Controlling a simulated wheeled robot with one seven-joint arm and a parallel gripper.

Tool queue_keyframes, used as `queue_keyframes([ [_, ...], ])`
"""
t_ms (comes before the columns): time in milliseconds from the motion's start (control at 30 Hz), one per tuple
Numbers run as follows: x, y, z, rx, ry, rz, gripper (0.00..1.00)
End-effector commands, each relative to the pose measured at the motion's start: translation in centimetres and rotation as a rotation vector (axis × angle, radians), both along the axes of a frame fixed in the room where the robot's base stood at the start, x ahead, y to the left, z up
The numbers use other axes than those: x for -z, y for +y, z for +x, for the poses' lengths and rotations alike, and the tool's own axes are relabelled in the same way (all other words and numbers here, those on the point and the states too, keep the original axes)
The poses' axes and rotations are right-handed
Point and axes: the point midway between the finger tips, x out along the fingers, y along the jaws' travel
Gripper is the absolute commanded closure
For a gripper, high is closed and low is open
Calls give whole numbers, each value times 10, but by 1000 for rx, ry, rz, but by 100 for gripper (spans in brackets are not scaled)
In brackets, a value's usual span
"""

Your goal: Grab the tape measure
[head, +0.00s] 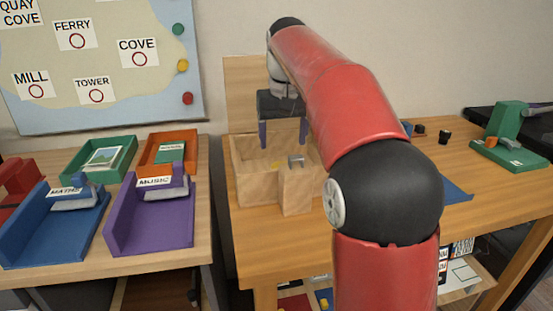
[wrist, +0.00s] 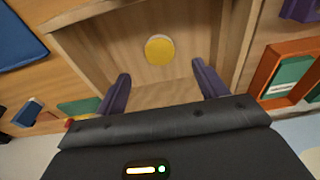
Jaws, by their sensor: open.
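A round yellow disc (wrist: 159,49), which looks like the tape measure, lies inside an open wooden box (head: 254,187). The exact height gap cannot be told.
Left, a separate table holds a blue tray (head: 40,235), a purple tray (head: 150,228), a green tray (head: 122,148) and an orange tray (head: 158,167). A green device (head: 508,150) stands far right.

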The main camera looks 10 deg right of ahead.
Motion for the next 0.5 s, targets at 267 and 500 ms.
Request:
queue_keyframes([
  [267, 21, 0, 2, 0, 1, 0, 28],
  [500, 54, -1, 2, 0, 2, 0, 28],
])
